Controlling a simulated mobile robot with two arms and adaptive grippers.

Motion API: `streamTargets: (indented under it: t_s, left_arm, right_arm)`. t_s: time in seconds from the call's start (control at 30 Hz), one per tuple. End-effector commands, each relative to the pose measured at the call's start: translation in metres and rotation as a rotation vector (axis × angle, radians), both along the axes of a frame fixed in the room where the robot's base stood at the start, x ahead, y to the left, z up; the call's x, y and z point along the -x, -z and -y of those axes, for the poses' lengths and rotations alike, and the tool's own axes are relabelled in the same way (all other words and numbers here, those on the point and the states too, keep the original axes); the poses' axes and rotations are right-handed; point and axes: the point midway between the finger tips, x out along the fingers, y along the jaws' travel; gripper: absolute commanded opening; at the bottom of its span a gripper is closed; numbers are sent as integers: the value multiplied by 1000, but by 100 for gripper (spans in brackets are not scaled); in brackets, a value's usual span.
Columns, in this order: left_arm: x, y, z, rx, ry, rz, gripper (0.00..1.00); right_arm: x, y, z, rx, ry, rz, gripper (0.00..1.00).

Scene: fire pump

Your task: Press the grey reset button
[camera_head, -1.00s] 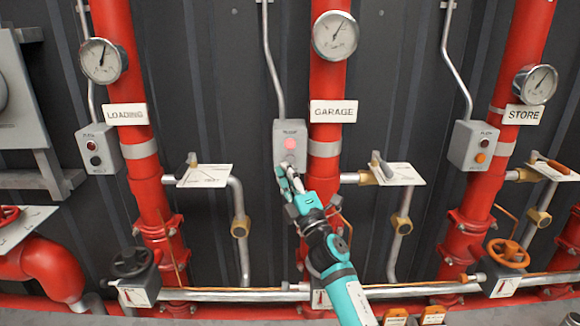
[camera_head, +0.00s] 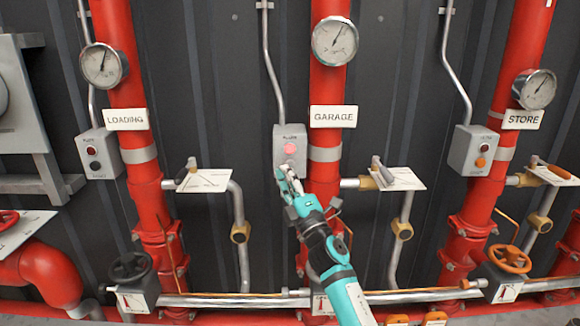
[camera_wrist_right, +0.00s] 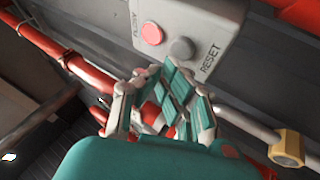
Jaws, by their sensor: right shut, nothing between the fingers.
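The grey control box (camera_head: 291,138) on the garage pipe carries a lit pink-red button (camera_head: 290,149). In the right wrist view, the grey reset button (camera_wrist_right: 182,49) sits beside the red flow button (camera_wrist_right: 152,33), with the word RESET next to it. My right gripper (camera_head: 284,174) is shut and empty, just in front of the lower edge of the box. In the right wrist view, its fingertips (camera_wrist_right: 157,72) lie just below the reset button in the picture. A gap shows there, though the depth is hard to judge. My left gripper is not in view.
Similar boxes stand on the loading pipe (camera_head: 98,154) and the store pipe (camera_head: 473,151). A lever valve with a white plate (camera_head: 398,179) is right of my gripper, another plate (camera_head: 205,181) left. Red pipes and a low horizontal pipe (camera_head: 230,300) surround the arm.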

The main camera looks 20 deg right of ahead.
Motion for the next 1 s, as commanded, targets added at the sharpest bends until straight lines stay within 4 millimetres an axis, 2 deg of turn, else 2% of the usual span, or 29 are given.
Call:
streamTargets:
  t_s: [0.53,1.0]
  left_arm:
    - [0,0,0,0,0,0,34]
    - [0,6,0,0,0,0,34]
  right_arm:
    - [0,0,0,0,0,0,0]
    - [-8,0,2,0,0,0,0]
